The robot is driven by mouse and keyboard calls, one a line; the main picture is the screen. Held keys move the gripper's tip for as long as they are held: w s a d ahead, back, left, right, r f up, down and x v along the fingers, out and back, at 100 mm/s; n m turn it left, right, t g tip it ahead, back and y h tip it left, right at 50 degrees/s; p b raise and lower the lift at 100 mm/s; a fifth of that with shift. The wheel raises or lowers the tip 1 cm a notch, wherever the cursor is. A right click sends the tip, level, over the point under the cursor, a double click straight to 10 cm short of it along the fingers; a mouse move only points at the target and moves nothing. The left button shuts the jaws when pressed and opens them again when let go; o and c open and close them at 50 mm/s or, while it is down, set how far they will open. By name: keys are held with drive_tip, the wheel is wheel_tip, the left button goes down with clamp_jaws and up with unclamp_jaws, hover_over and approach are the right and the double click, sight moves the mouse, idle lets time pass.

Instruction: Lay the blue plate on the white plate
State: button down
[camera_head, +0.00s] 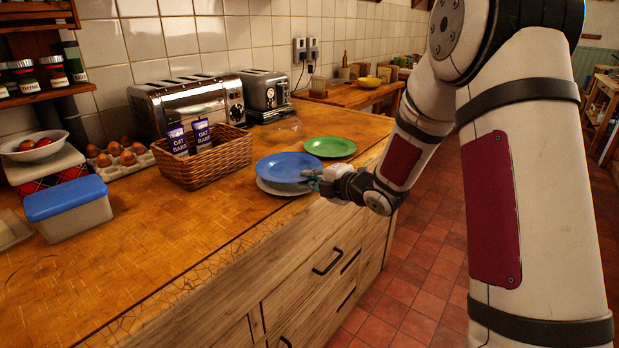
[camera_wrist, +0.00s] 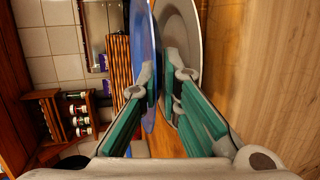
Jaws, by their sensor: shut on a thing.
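The blue plate (camera_head: 285,166) is roughly level over the white plate, with its near right rim in my gripper. The white plate (camera_head: 278,190) lies on the wooden counter, mostly hidden under the blue plate; its front rim shows. My gripper (camera_head: 314,177) is shut on the blue plate's rim. In the wrist view the blue plate (camera_wrist: 149,112) is seen nearly edge-on between the fingertips (camera_wrist: 161,75), and the white plate (camera_wrist: 190,32) is beside the lower finger. A narrow gap shows between the plates there; whether they touch farther in is hidden.
A green plate (camera_head: 330,147) lies just behind and right of the blue plate. A wicker basket (camera_head: 222,162) with oat bar boxes stands close on the left. Toasters (camera_head: 190,104) stand against the wall. The counter's front edge is just below the plates.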

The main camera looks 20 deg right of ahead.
idle(0.3)
drive_tip(key=c, duration=1.7)
unclamp_jaws()
drive_tip(key=shift+s, duration=0.1)
